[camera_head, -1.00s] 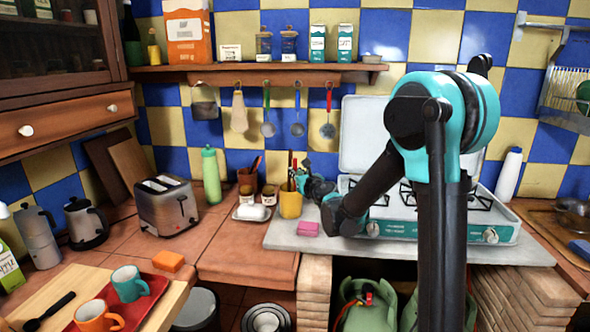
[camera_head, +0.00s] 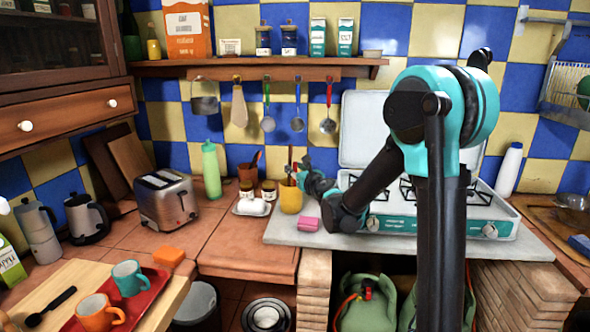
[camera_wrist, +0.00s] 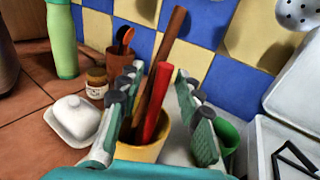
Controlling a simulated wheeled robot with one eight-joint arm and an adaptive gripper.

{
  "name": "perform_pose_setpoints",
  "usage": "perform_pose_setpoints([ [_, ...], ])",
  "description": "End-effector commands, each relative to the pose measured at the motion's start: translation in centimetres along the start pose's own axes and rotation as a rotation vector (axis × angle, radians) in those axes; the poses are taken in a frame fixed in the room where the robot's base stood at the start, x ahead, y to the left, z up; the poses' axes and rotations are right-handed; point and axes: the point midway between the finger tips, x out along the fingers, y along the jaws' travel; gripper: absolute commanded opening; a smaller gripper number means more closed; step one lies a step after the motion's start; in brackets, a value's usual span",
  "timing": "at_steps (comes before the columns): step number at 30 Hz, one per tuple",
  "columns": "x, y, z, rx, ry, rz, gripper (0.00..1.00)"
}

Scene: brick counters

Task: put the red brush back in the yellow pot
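The yellow pot (camera_head: 290,200) stands on the pale counter slab left of the stove. Its rim shows in the wrist view (camera_wrist: 148,153), partly hidden by my gripper. The red brush (camera_wrist: 157,105) shows as a red handle leaning in the pot; its lower end is hidden. A brown handle (camera_wrist: 165,60) stands in the pot beside it and rises higher. My gripper (camera_wrist: 160,78) is open above the pot, one finger on each side of the two handles, with visible gaps. In the head view my gripper (camera_head: 303,172) is at the pot's top right.
A pink sponge (camera_head: 307,224) lies in front of the pot. A white butter dish (camera_head: 252,207) and small jars (camera_head: 268,191) stand to its left. The stove (camera_head: 440,215) is to the right. A green object (camera_wrist: 228,132), partly hidden, is behind my right finger.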

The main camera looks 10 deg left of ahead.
Motion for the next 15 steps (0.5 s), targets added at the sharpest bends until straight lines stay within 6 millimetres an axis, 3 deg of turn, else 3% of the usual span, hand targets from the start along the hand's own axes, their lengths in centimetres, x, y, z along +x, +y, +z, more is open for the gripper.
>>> perform_pose_setpoints([
  [5, -2.2, 0.0, 0.0, 0.0, 0.0, -0.001, 0.35],
  [15, -8.9, 0.0, 0.0, 0.001, 0.0, -0.001, 0.35],
])
